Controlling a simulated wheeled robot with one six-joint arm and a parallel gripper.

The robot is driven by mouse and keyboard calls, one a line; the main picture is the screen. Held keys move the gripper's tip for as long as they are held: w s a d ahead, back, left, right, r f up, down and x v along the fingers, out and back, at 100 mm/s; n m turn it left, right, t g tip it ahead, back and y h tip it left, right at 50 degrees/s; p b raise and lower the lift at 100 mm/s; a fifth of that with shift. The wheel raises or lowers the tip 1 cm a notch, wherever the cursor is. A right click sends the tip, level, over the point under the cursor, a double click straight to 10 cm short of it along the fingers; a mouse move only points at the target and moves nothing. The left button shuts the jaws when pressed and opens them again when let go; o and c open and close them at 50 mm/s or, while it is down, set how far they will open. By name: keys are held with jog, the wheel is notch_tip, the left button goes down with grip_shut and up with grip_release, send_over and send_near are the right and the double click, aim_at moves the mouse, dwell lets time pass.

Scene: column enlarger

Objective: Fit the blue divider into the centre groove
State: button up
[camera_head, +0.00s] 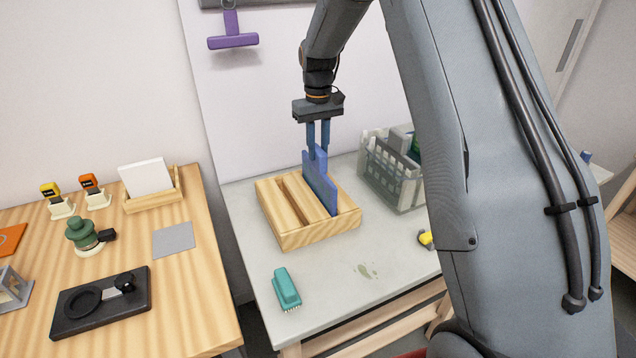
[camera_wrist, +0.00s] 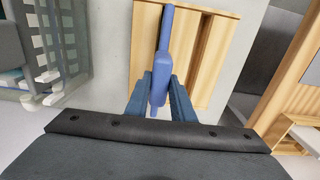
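The blue divider (camera_head: 320,186) is an upright flat panel with a narrower tab on top. It stands at the wooden box (camera_head: 290,238), right of the box's middle in the head view. My gripper (camera_head: 318,150) points down and is shut on the tab. In the wrist view the fingers (camera_wrist: 160,98) press on both sides of the divider (camera_wrist: 162,62), which lies over the left part of the box (camera_wrist: 222,50). The box has light wooden strips running lengthwise. The divider's lower edge and the groove under it are hidden, so I cannot tell whether it is seated.
A grey translucent basket (camera_head: 395,182) stands close to the box's right. A teal brush (camera_head: 286,289) lies in front on the grey table (camera_head: 350,290). A purple handle (camera_head: 232,42) hangs on the wall. A wooden table (camera_head: 190,300) with stamps is at left.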

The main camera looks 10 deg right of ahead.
grip_shut()
jog(key=shift+r, duration=0.45)
dwell(0.3)
notch_tip(320, 180, up, 9)
jog(key=p, duration=0.5)
jog(key=shift+r, duration=0.2)
dwell(1.2)
jog(key=shift+d, duration=0.15)
